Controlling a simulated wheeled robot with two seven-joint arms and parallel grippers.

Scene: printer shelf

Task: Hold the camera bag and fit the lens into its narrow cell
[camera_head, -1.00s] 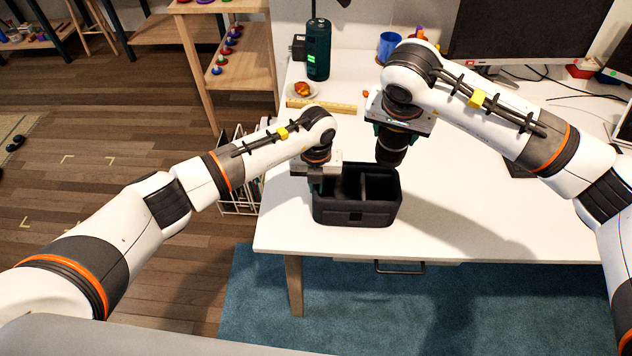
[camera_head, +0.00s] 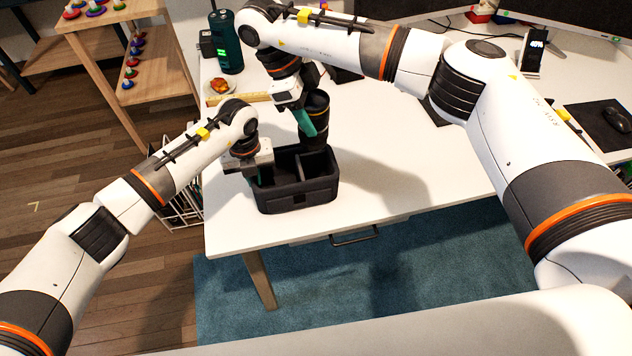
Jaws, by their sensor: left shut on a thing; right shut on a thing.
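The black camera bag (camera_head: 297,198) stands open-topped on the white table near its front left corner. A divider splits it into compartments. My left gripper (camera_head: 264,178) is shut on the bag's left wall. The black lens (camera_head: 315,118) is upright, above the bag's back right part. My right gripper (camera_head: 306,122) is shut on the lens, coming from its left side. The lens's lower end overlaps the bag's far rim in this view, so I cannot tell whether it has entered a cell.
A dark green bottle-like device (camera_head: 226,45), a small plate of food (camera_head: 220,86) and a wooden ruler (camera_head: 240,97) are behind the bag. A mouse (camera_head: 617,119) and phone on a stand (camera_head: 535,52) are at right. The table right of the bag is clear.

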